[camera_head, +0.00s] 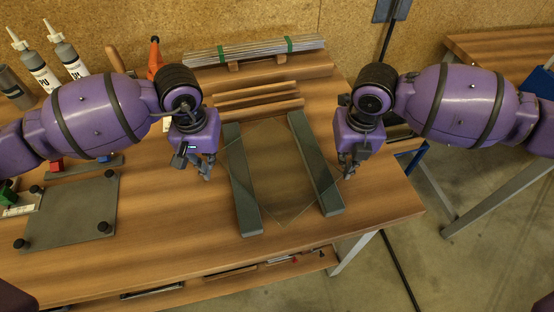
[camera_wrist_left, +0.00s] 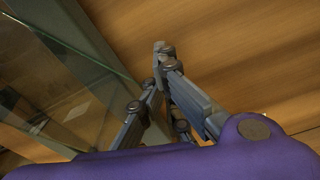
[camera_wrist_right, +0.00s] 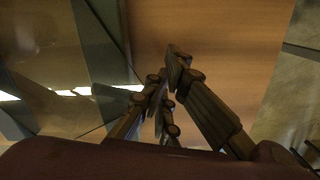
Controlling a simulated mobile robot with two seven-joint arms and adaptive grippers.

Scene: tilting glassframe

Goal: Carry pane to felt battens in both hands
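The clear glass pane (camera_head: 270,165) lies across the two grey-green felt battens, the left one (camera_head: 243,190) and the right one (camera_head: 316,165). It is turned askew to them, and its corners overhang. My left gripper (camera_head: 207,177) is just left of the left batten, beside the pane, with its fingertips together and empty. In the left wrist view the pane (camera_wrist_left: 50,85) is left of the fingers (camera_wrist_left: 163,52). My right gripper (camera_head: 347,175) is just right of the right batten, near the pane's right corner. Its fingertips (camera_wrist_right: 175,58) look together; contact with the pane is unclear.
A slotted wooden rack (camera_head: 257,101) stands behind the battens, with a strapped bundle of strips (camera_head: 255,50) further back. A dark plate with knobs (camera_head: 70,212) lies at left. Bottles (camera_head: 38,65) stand at the back left. The bench front is clear.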

